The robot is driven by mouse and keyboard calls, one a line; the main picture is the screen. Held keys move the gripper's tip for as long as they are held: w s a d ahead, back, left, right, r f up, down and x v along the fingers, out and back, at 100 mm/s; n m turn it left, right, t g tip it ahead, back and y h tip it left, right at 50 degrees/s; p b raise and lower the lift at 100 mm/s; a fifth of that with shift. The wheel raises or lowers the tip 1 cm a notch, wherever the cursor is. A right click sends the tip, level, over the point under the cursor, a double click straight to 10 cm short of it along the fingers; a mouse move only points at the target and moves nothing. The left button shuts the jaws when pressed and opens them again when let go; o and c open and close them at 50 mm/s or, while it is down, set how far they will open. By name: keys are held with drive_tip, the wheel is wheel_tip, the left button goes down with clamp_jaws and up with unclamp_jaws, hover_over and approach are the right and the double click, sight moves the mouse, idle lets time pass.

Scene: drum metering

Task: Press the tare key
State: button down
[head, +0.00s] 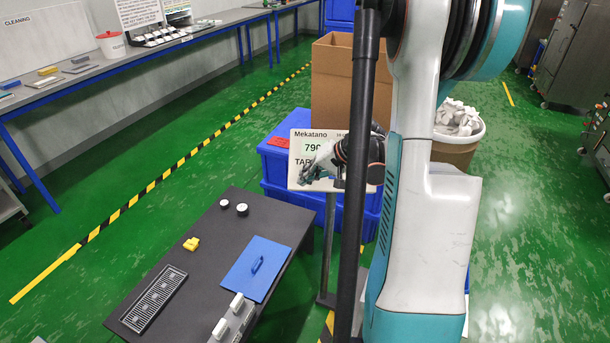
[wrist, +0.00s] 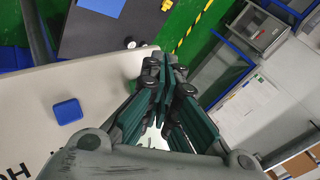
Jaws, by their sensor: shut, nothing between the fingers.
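The indicator panel (head: 298,134) is a pale board on a post, marked "Mekatano", with a green display starting "790" and lettering starting "TAR". My gripper (head: 312,174) is in front of its lower part and hides the rest of the lettering. In the wrist view the panel (wrist: 40,85) fills the left side, with a raised blue key (wrist: 67,111) on it. My gripper (wrist: 163,68) has its dark green fingers together and empty, to the right of that key. I cannot tell whether the fingertips touch the panel. The lettering by the key is cut off.
A cardboard box (head: 335,75) on blue crates (head: 275,160) stands behind the panel. A filled bin (head: 455,150) is at the right.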

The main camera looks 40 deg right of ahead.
drive_tip(key=shift+f, duration=0.1)
drive_tip(key=shift+w+d+f+b, duration=0.2)
drive_tip(key=shift+b, duration=0.15)
drive_tip(key=shift+w+d+f, duration=0.15)
drive_tip(key=shift+d+f, duration=0.05)
drive_tip(key=shift+f, duration=0.05)
idle(0.9)
drive_tip(key=shift+r, duration=0.1)
drive_tip(key=shift+s+a+r, duration=0.4)
drive_tip(key=shift+a+r, duration=0.05)
drive_tip(key=shift+r, duration=0.05)
idle(0.4)
drive_tip(key=s+a+r+p, duration=0.2)
drive_tip(key=r, duration=0.1)
drive_tip(key=shift+s+a+r+p, duration=0.15)
drive_tip(key=shift+a+r+p, duration=0.05)
drive_tip(key=shift+a+p, duration=0.1)
idle(0.9)
